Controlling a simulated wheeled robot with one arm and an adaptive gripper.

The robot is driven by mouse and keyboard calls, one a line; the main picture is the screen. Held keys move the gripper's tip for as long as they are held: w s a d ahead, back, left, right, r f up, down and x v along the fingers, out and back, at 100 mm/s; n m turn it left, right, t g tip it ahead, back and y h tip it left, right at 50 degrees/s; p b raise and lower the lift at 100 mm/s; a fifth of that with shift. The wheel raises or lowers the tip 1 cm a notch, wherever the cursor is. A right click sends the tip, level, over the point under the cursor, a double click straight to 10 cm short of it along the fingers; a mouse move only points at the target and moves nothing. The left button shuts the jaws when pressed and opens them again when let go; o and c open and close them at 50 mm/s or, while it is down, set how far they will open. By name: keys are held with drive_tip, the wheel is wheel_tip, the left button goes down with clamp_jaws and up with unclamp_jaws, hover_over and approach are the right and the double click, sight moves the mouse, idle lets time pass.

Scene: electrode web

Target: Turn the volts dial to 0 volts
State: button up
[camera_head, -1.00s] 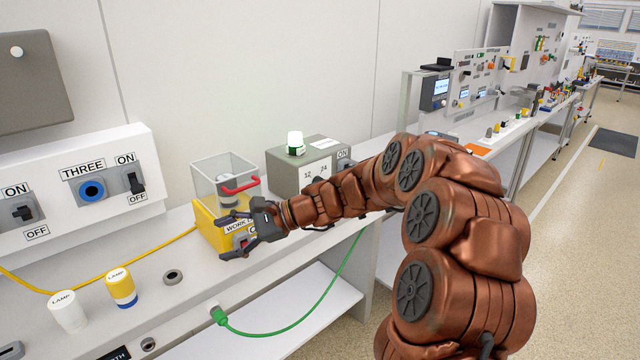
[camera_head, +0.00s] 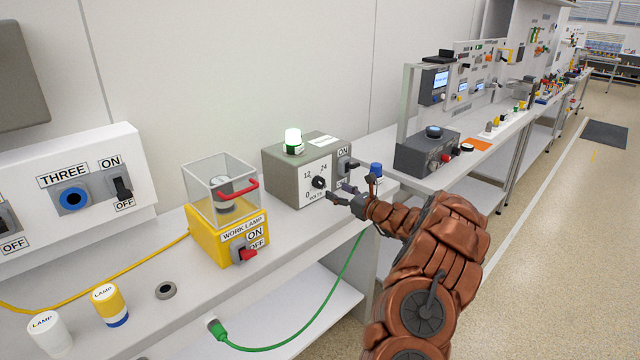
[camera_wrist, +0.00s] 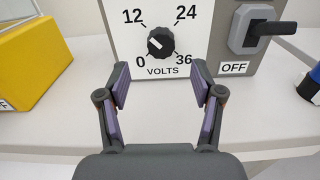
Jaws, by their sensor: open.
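The volts dial (camera_head: 318,182) is a black round knob on the white front plate of a grey box (camera_head: 283,183). The wrist view shows the dial (camera_wrist: 160,42) close up, with 0, 12, 24 and 36 around it. Its white mark points up and left, toward the 12 side. My gripper (camera_head: 350,190) is in front of the box, to the right of the dial in the head view. In the wrist view my gripper (camera_wrist: 160,82) is open and empty, its fingers spread below the dial and apart from it.
A lit green-white lamp (camera_head: 293,140) stands on the box. A black lever switch (camera_wrist: 262,30) with an OFF label is right of the dial. The yellow work lamp unit (camera_head: 213,240) stands left. A blue-capped part (camera_head: 376,169) is right. A green cable (camera_head: 300,343) hangs over the bench front.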

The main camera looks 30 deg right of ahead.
sight(322, 183)
drive_tip(key=shift+p+x, duration=0.9)
drive_tip(key=shift+x, duration=2.85)
drive_tip(key=shift+d, duration=0.1)
drive_tip(key=shift+c, duration=0.3)
drive_tip(key=c, duration=1.1)
drive_tip(key=shift+f, duration=0.1)
